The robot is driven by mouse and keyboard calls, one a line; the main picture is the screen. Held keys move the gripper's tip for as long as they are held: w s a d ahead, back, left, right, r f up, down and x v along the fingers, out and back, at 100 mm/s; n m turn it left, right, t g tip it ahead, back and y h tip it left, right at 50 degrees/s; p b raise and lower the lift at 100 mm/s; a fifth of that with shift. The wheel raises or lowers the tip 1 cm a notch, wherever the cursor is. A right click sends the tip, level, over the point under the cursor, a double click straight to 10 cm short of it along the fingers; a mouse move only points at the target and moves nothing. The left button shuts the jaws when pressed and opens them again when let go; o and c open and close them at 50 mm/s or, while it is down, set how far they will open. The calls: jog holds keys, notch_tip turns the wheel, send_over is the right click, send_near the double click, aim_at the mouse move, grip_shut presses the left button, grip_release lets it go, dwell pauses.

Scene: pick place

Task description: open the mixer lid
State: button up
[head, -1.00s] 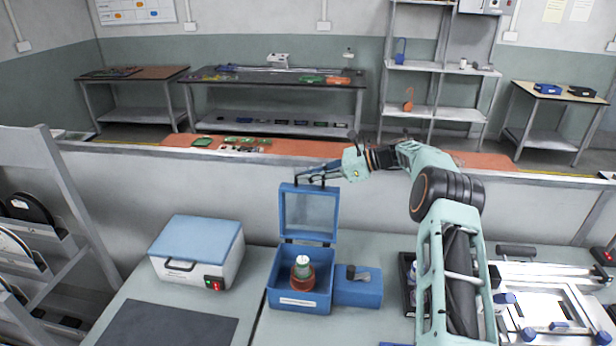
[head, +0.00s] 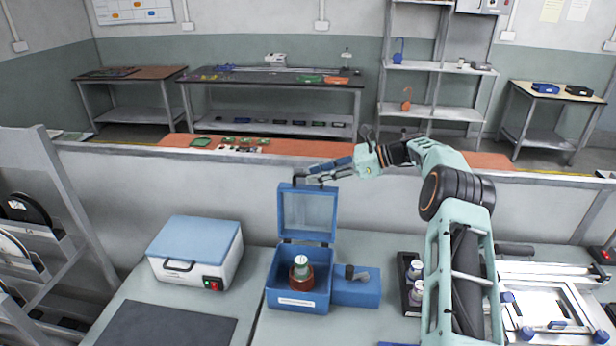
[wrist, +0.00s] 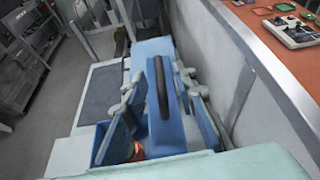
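The mixer is a blue box (head: 283,298) on the grey bench, with its windowed lid (head: 309,239) raised upright along the back edge. A jar with reddish-brown contents (head: 301,271) stands inside the box. My gripper (head: 304,181) is at the top edge of the raised lid. In the wrist view, my gripper (wrist: 166,108) has its two fingers apart on either side of the lid's black handle (wrist: 162,88), with visible gaps. Any contact between fingers and lid cannot be made out.
A white device with a blue top (head: 196,249) stands left of the mixer, behind a dark mat (head: 165,325). A small blue block (head: 357,290) adjoins the mixer's right side. A low wall (head: 200,185) runs behind the bench, close to the lid.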

jog(key=v, duration=0.8)
jog(key=shift+d, duration=0.15)
